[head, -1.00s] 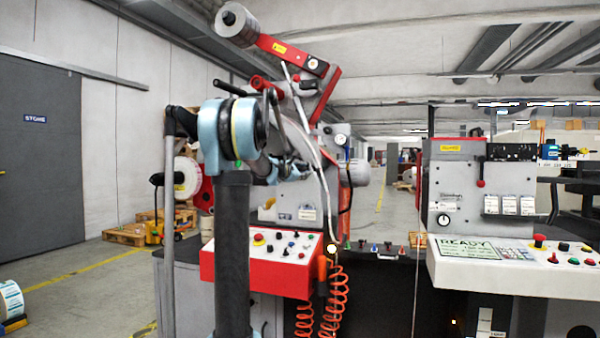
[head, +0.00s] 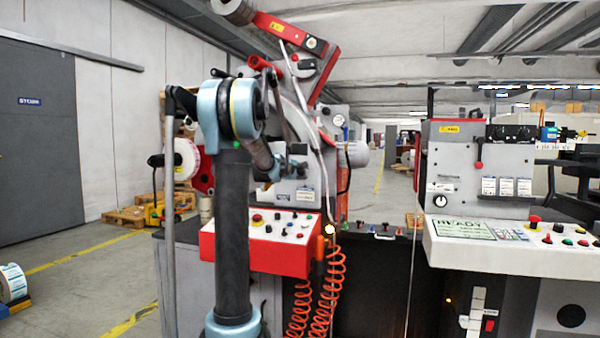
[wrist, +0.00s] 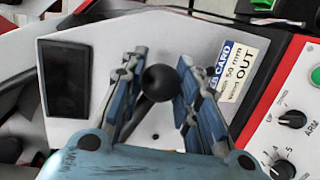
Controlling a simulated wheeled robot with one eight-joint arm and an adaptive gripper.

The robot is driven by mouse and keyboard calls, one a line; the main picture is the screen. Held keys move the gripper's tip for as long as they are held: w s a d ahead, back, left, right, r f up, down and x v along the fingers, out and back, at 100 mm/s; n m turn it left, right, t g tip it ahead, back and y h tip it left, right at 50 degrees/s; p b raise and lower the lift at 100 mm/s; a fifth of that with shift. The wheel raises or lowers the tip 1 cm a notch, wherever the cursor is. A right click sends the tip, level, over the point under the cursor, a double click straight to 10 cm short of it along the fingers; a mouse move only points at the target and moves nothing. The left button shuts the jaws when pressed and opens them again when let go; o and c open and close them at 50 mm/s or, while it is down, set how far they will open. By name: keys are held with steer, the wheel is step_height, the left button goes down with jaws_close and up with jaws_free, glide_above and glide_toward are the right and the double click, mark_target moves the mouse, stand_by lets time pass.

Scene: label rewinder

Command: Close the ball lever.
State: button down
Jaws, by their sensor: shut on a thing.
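The ball lever's black ball (wrist: 160,83) shows in the wrist view, in front of a light grey machine panel (wrist: 110,50). My gripper (wrist: 164,80) has its two blue fingers on either side of the ball and is shut on it. In the head view my gripper (head: 290,172) is small and partly covered by my own arm, at the grey front of the label rewinder (head: 300,198). I cannot make out the ball there.
A red control panel (head: 270,240) with knobs juts out below my gripper. Orange coiled hoses (head: 325,290) hang beside it. A second machine with a white console (head: 510,245) stands at the right. Open floor (head: 80,270) lies at the left.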

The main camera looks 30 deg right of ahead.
steer(key=shift+f, duration=0.25)
steer(key=shift+a+f, duration=0.1)
steer(key=c, duration=1.2)
jaws_free()
steer(key=v, duration=1.2)
